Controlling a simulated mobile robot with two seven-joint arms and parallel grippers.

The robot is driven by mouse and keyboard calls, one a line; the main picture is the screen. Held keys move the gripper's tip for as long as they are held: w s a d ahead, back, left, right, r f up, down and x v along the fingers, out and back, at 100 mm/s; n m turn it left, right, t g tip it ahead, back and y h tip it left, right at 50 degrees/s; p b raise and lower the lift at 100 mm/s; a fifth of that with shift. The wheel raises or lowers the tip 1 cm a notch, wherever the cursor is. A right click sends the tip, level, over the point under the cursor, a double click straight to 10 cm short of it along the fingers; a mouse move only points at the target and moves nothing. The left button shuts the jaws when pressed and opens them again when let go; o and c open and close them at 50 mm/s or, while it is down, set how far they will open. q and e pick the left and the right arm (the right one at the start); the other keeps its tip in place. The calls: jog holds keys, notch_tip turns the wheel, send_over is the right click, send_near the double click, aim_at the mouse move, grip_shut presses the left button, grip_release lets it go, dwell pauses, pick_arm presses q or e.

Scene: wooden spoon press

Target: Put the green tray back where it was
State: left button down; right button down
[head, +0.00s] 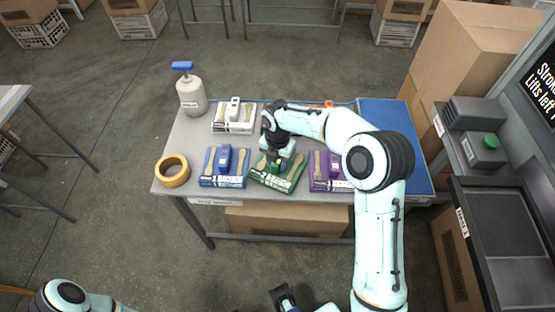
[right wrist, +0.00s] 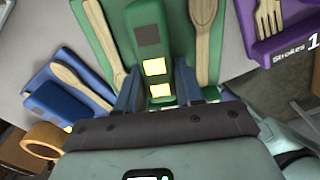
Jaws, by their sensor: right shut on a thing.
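The green tray (head: 275,183) is at the front middle of the table, turned slightly, between the blue tray and the purple tray. It has a raised green grip block (right wrist: 152,45) in its middle and wooden spoons (right wrist: 203,40) on either side. My right gripper (right wrist: 157,92) is shut on the grip block, one finger on each side; it comes down from above in the head view (head: 275,163). I cannot tell whether the tray touches the table. A dark part that may be my left gripper (head: 285,298) shows at the bottom edge, its jaws unclear.
The blue tray (head: 224,182) stands left of it, the purple tray (head: 327,186) right, and a white tray (head: 233,131) behind. A blue mat (head: 412,180) covers the right end.

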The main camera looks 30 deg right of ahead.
jog(key=c, duration=0.7)
grip_release()
notch_tip(320, 180, up, 13)
jog(key=shift+r+p, duration=0.1)
jog(key=shift+p, duration=0.95)
jog(key=shift+s, duration=0.1)
